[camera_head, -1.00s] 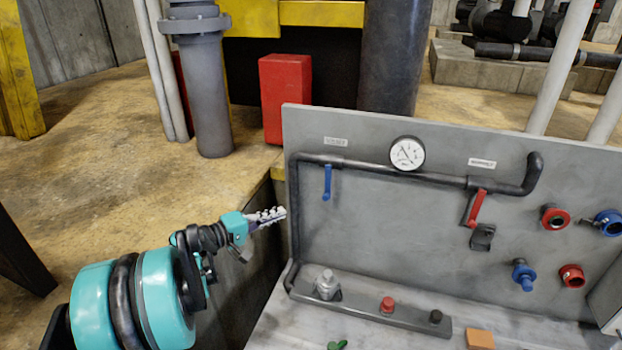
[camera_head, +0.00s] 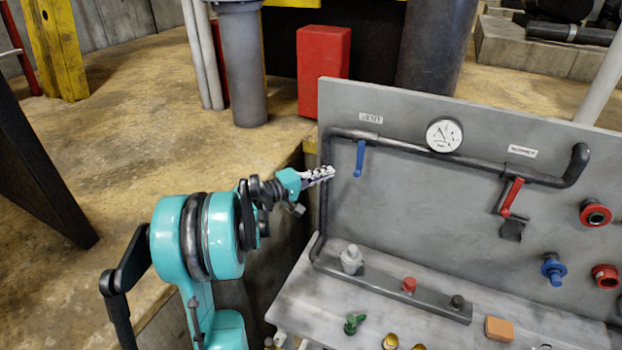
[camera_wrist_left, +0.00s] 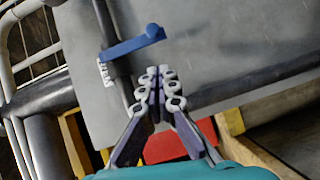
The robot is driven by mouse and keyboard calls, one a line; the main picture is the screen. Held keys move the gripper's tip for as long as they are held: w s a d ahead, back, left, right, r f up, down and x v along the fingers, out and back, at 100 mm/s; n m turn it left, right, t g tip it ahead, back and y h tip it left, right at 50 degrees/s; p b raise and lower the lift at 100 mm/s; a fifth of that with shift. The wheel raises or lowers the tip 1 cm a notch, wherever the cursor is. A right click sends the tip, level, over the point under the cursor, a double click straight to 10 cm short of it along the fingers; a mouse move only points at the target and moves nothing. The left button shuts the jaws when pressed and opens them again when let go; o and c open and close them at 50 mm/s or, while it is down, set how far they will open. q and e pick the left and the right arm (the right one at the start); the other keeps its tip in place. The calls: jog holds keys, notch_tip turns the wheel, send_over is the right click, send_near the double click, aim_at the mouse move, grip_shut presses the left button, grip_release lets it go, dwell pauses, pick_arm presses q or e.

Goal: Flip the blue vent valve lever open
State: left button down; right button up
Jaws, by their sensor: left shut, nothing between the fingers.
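The blue vent valve lever (camera_head: 360,157) hangs straight down from the dark pipe under the VENT label (camera_head: 371,118), on the left part of the grey panel. My left gripper (camera_head: 331,172) is shut and empty, a little left of the lever and slightly below its middle in the head view. In the left wrist view the lever (camera_wrist_left: 133,44) lies just beyond the shut fingertips (camera_wrist_left: 161,70), with a gap showing between them. My right gripper is not in view.
A red lever (camera_head: 512,197) sits further right on the same pipe, with a gauge (camera_head: 444,134) between. Red and blue fittings, including a blue one (camera_head: 554,269), are at the panel's right. The bench below holds a silver fitting (camera_head: 351,259) and an orange block (camera_head: 499,328).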

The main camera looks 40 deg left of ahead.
aim_at(357, 170)
pick_arm(q)
jog(key=w+d, duration=0.3)
jog(key=d, duration=0.1)
jog(key=shift+f, duration=0.3)
jog(key=shift+w, duration=0.1)
jog(key=shift+f, duration=0.1)
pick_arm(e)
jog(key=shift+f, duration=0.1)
